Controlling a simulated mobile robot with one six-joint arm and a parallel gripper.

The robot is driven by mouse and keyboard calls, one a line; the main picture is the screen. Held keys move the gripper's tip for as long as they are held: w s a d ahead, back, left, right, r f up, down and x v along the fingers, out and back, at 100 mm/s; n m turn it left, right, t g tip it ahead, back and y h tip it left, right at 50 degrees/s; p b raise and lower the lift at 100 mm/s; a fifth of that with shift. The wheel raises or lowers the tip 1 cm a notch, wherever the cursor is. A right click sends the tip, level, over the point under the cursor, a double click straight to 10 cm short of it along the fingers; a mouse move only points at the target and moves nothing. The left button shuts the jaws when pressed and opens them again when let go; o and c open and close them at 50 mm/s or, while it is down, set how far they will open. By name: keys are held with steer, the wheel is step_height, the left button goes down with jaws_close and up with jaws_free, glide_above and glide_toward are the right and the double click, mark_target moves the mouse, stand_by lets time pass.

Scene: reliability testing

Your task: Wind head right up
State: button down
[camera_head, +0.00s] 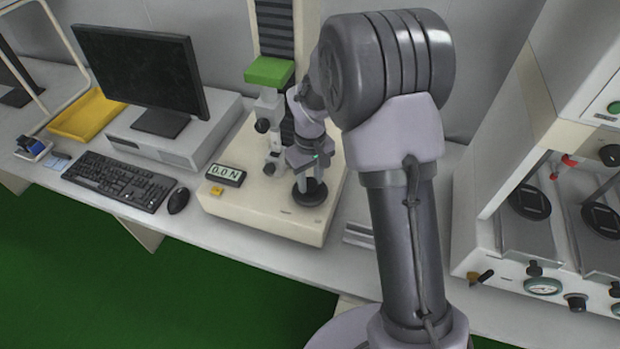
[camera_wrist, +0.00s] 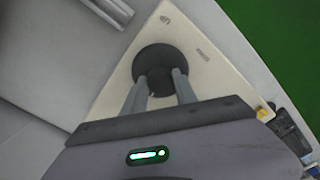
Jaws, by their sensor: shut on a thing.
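The test stand has a cream base (camera_head: 265,222) and a dark ribbed column (camera_head: 274,28) that runs out of the top of the picture. A head with a green block (camera_head: 269,71) on top and a grey body with dark knobs sits at the column's front. A black round part (camera_head: 309,194) lies on the base; it also shows in the wrist view (camera_wrist: 152,57). My gripper (camera_head: 306,178) points down at this part, its two grey fingers (camera_wrist: 160,82) shut on its middle. The exact grip is hidden. My arm covers some of the column's right side.
A display reading 0.0 N (camera_head: 226,175) stands at the base's left. A mouse (camera_head: 179,200), keyboard (camera_head: 120,181), monitor (camera_head: 142,72) and yellow tray (camera_head: 87,115) are further left. A machine with gauges and knobs (camera_head: 545,286) stands at the right.

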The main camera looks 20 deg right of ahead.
steer(key=m, duration=0.5)
steer(key=shift+m, duration=0.3)
steer(key=m+b, duration=0.1)
steer(key=m, duration=0.4)
steer(key=m+b, duration=0.2)
steer(key=m, duration=0.3)
steer(key=shift+f+m, duration=0.1)
steer(key=shift+m, duration=0.3)
steer(key=m+b, duration=0.1)
steer(key=m, duration=0.3)
steer(key=shift+m, duration=0.7)
steer(key=c, duration=1)
jaws_free()
steer(key=shift+o, duration=0.2)
steer(key=shift+r, duration=0.2)
